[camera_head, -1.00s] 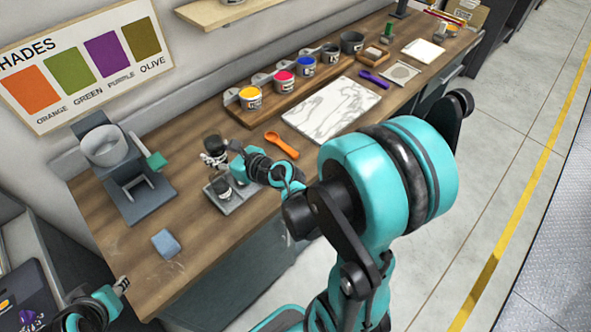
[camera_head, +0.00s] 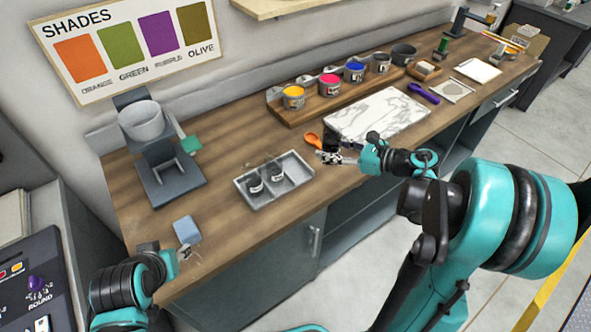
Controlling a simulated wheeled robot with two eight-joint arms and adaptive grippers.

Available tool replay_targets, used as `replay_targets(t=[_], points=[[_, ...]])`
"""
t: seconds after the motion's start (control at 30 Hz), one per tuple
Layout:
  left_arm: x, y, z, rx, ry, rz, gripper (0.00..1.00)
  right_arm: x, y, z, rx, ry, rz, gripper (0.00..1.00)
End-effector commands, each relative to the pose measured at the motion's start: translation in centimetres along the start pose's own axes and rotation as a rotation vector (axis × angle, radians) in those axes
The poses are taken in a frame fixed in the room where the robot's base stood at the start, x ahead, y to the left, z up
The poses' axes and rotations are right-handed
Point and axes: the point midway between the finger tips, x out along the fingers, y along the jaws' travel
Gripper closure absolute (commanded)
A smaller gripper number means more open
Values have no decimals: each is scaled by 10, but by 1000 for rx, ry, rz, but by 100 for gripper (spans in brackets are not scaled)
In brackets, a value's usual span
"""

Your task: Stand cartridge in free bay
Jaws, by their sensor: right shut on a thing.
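A grey tray (camera_head: 286,192) with bays sits near the front edge of the bench. The bay at the tray's right end looks empty. My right gripper (camera_head: 332,156) is shut on a small dark cartridge (camera_head: 331,142), to the right of the tray and apart from it, beside the orange scoop. The fingers partly hide the cartridge. My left gripper (camera_head: 184,252) is low at the left, near the bench's front edge; its finger gap is unclear.
A blue sponge (camera_head: 187,229) lies near my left gripper. A grey stand with a pot (camera_head: 143,121) is at the left. Bare wood surrounds the tray's left side.

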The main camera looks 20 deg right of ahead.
Motion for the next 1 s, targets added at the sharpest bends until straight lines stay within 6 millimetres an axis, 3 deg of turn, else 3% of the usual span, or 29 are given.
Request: replay_targets(t=[0.4, 0.5, 0.7, 1.0], points=[[27, 0, 19, 0, 0, 0, 59, 101, 8, -27, -3, 0, 11, 92], [30, 0, 22, 0, 0, 0, 59, 117, 9, -30, -2, 0, 9, 92], [34, 0, 24, 0, 0, 0, 59, 128, 9, -35, -2, 1, 6, 92], [49, 0, 35, 0, 0, 0, 59, 138, 9, -71, -1, 1, 6, 92]])
